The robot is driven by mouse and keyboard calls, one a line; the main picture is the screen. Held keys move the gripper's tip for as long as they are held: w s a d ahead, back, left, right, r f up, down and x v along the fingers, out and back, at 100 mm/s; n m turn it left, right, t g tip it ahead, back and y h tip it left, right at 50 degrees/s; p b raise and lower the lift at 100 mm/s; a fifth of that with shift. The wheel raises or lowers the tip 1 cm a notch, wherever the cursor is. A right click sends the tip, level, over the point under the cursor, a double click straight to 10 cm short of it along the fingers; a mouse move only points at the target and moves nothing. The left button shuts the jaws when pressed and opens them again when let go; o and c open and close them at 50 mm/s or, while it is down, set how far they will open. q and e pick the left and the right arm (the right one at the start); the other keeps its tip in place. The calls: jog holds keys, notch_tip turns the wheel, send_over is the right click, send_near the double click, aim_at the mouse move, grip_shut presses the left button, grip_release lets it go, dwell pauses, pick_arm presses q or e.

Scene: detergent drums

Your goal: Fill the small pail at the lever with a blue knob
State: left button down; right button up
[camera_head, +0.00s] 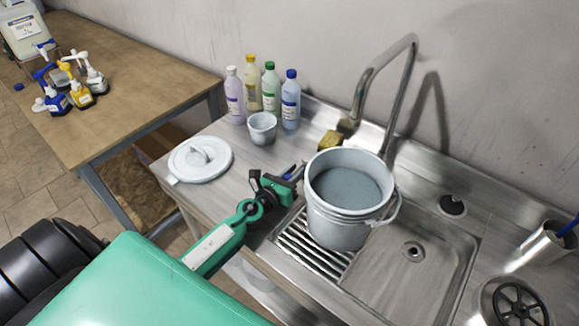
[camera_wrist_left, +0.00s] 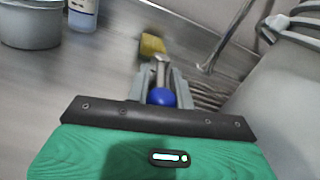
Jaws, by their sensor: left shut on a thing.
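A grey pail (camera_head: 338,230) with a side handle stands upright on the ribbed part of the sink, with grey-blue liquid inside. It fills the right of the left wrist view (camera_wrist_left: 285,110). A smaller pale pail (camera_head: 263,130) stands on the counter by the bottles. A metal lever with a blue knob (camera_wrist_left: 161,97) lies between my left gripper's fingers (camera_wrist_left: 161,80); the knob shows partly in the head view (camera_head: 289,169). My left gripper (camera_head: 294,177) is shut on the lever, left of the grey pail. My right gripper is out of view.
A curved tap (camera_head: 408,60) rises behind the grey pail, near a yellow sponge (camera_head: 330,140). A white lid (camera_head: 200,158) lies on the counter left of several bottles (camera_head: 270,88). A wooden table (camera_head: 130,100) with pump bottles stands at left. The sink basin (camera_head: 400,280) is clear at right.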

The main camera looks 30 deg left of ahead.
pick_arm(q)
jog(key=c, duration=1.5)
grip_release()
jog(key=shift+d, duration=0.1)
jog(key=shift+s, duration=0.1)
jog(key=shift+s, duration=0.25)
jog(key=s+b, duration=0.1)
jog(key=s, duration=0.2)
jog(key=s+a+b, duration=0.1)
jog(key=s, duration=0.3)
jog(key=s+b, duration=0.1)
jog(key=s, duration=0.3)
jog(key=shift+s+a+f+b, duration=0.15)
jog(key=shift+s+a+b, duration=0.05)
jog(key=shift+a+b, duration=0.15)
jog(key=shift+s+r, duration=0.2)
jog(key=shift+s, duration=0.65)
